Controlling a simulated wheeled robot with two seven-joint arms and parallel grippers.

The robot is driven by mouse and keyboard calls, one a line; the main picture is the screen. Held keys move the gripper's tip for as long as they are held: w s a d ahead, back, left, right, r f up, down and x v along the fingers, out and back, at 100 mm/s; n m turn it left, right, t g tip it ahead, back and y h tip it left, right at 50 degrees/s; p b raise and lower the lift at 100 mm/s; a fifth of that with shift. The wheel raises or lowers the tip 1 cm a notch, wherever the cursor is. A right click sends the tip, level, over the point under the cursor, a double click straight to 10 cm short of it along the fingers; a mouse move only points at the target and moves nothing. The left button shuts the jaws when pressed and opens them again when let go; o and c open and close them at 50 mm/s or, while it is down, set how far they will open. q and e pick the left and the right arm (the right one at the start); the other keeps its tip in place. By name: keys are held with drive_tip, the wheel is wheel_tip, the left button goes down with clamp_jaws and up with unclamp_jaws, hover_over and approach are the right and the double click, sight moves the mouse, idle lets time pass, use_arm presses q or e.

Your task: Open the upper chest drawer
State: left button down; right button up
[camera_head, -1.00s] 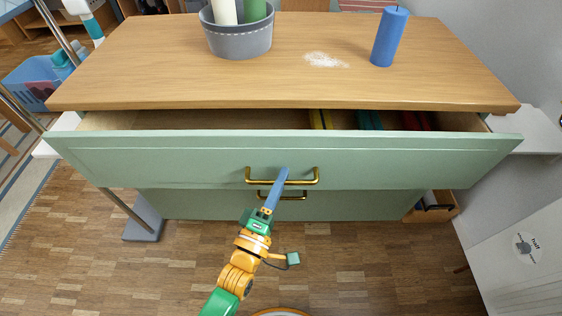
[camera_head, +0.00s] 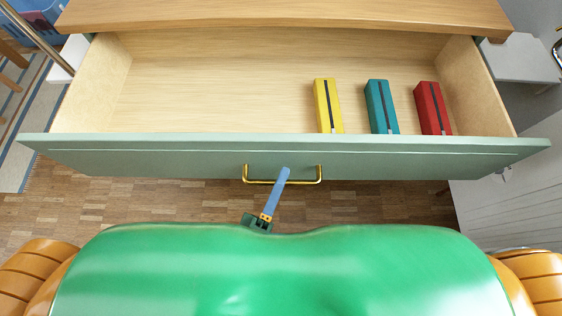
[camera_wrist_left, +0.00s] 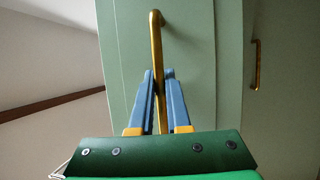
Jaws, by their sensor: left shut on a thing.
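The upper drawer (camera_head: 280,157) of the green chest is pulled well out in the head view, its inside showing. Its brass handle (camera_head: 305,181) is on the front, in the middle. My left gripper (camera_head: 284,172) reaches the handle from below. In the left wrist view, the two blue fingers of my left gripper (camera_wrist_left: 160,85) are shut around the brass handle (camera_wrist_left: 156,40), one on each side of it. My right gripper is in neither view.
Inside the drawer lie a yellow box (camera_head: 327,105), a teal box (camera_head: 380,106) and a red box (camera_head: 431,108), at the right. The wooden chest top (camera_head: 280,14) is behind. A second brass handle (camera_wrist_left: 256,65) shows on the chest in the left wrist view.

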use_arm(q)
drive_tip(key=shift+s, duration=0.35)
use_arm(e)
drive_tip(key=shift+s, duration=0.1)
use_arm(q)
drive_tip(key=c, duration=0.9)
unclamp_jaws()
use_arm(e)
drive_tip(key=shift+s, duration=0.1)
use_arm(q)
drive_tip(key=v, duration=0.7)
drive_tip(key=shift+b, duration=0.35)
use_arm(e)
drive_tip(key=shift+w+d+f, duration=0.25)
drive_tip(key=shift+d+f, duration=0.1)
use_arm(q)
drive_tip(key=shift+f, duration=0.15)
